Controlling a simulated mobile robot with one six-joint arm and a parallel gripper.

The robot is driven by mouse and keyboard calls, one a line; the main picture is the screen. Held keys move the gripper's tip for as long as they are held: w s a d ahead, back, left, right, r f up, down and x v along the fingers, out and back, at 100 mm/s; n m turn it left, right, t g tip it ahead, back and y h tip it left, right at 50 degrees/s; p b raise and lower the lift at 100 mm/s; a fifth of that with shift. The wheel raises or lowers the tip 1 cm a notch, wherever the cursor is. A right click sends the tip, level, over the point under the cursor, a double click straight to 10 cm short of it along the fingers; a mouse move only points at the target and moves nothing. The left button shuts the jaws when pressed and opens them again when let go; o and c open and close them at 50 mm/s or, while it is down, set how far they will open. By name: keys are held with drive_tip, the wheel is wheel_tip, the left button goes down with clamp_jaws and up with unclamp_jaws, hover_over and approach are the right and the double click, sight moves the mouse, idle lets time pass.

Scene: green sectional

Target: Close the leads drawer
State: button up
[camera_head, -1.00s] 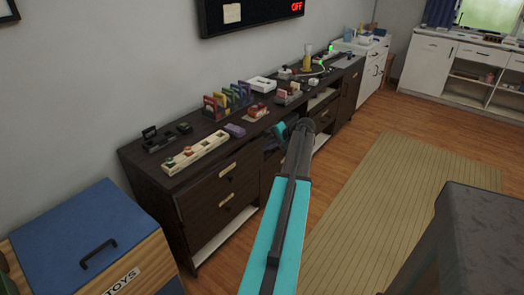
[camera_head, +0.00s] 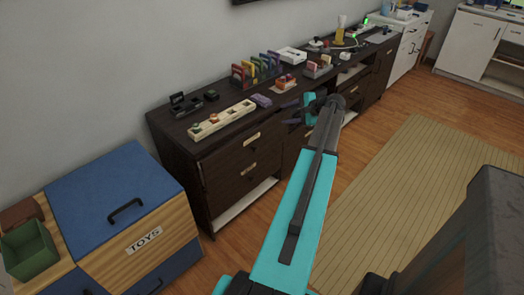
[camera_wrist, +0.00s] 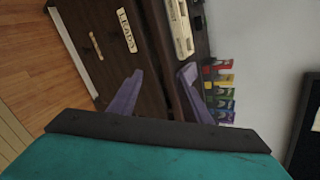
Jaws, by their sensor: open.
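The leads drawer (camera_head: 230,153) is the upper dark wood drawer at the left end of the long dresser. Its pale LEADS label shows sideways in the wrist view (camera_wrist: 127,30). How far the drawer stands out is hard to tell. My gripper (camera_head: 289,112) is open and empty, with two purple fingers apart. In the head view it is to the right of the drawer, near the dresser's front edge. In the wrist view the gripper (camera_wrist: 160,75) points at the dresser, with the labelled front ahead and to the left.
A second labelled drawer (camera_head: 240,179) is below. A blue-lidded toy box (camera_head: 120,200) stands at the left. The rug (camera_head: 390,195) is clear.

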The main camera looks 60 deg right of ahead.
drive_tip(key=a+f+m+t+b, duration=0.5)
drive_tip(key=a+f+m, duration=0.3)
drive_tip(key=m, duration=0.1)
drive_tip(key=m+t+h+b, duration=0.1)
drive_tip(key=m+h+b, duration=0.1)
drive_tip(key=m+b, duration=0.35)
approach(257, 150)
drive_tip(key=v, duration=0.6)
drive_tip(key=shift+f+n, duration=0.2)
drive_tip(key=shift+n, duration=0.25)
drive_tip(key=shift+w, duration=0.2)
drive_tip(key=x, duration=1.3)
drive_tip(key=shift+w+d+r, duration=0.1)
drive_tip(key=shift+w+r, duration=0.1)
drive_tip(key=shift+w, duration=0.05)
clamp_jaws()
